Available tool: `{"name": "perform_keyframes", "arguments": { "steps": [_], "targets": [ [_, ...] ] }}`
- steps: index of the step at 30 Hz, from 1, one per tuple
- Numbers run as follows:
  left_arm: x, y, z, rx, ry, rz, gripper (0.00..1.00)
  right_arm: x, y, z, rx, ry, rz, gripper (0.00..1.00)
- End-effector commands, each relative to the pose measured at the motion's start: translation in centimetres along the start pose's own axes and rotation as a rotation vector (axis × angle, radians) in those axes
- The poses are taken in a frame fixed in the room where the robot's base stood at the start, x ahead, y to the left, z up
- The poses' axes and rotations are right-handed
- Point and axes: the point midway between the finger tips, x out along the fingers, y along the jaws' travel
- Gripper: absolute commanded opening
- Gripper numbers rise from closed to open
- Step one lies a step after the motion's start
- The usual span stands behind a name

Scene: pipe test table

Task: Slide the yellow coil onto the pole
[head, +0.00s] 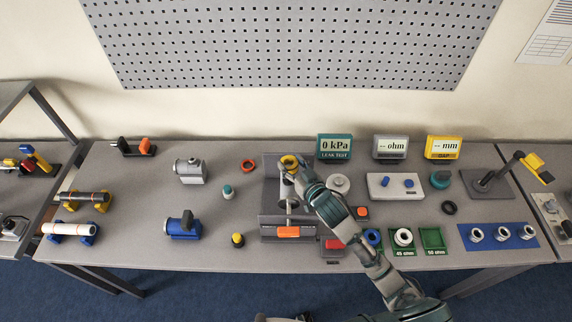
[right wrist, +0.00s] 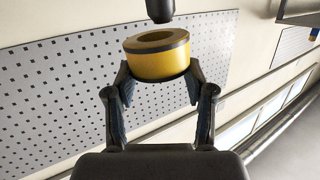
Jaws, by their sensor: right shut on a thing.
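The yellow coil (head: 289,161) is a thick ring with a dark upper rim and an open hole. It also shows in the right wrist view (right wrist: 158,66). My right gripper (right wrist: 157,84) is shut on it, one finger on each side. In the head view my right gripper (head: 296,170) is over the back of the grey fixture (head: 270,190). The dark round end of a rod, seemingly the pole (right wrist: 159,10), shows just above the coil's hole in the right wrist view, apart from it. The pole is hard to make out in the head view. My left gripper is not in view.
The fixture has an orange block (head: 288,232) at its front. Close by are a white disc (head: 338,183), a red ring (head: 248,165) and a teal-capped bottle (head: 228,192). Green trays (head: 432,238) stand front right. My right arm crosses the table's right half.

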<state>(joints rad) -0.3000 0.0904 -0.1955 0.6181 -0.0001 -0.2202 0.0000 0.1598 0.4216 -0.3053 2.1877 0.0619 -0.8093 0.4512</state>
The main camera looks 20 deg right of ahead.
Motion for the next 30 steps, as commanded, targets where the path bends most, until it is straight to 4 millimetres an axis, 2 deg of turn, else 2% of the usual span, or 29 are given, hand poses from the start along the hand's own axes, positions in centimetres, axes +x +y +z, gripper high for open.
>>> {"name": "perform_keyframes", "arguments": {
  "steps": [4, 8, 21, 30],
  "targets": [
    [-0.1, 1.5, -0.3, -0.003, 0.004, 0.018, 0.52, 0.0, -0.2, -0.1, 0.004, 0.004, -0.002, 0.0],
    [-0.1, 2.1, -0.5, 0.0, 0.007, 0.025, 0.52, 0.0, -0.4, -0.1, 0.002, 0.004, -0.002, 0.0],
    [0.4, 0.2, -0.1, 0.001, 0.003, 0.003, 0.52, 0.1, -0.1, 0.7, 0.004, 0.003, -0.001, 0.0],
    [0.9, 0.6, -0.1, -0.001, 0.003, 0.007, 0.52, 0.2, 0.1, 1.6, 0.005, 0.003, -0.001, 0.0]
  ]
}}
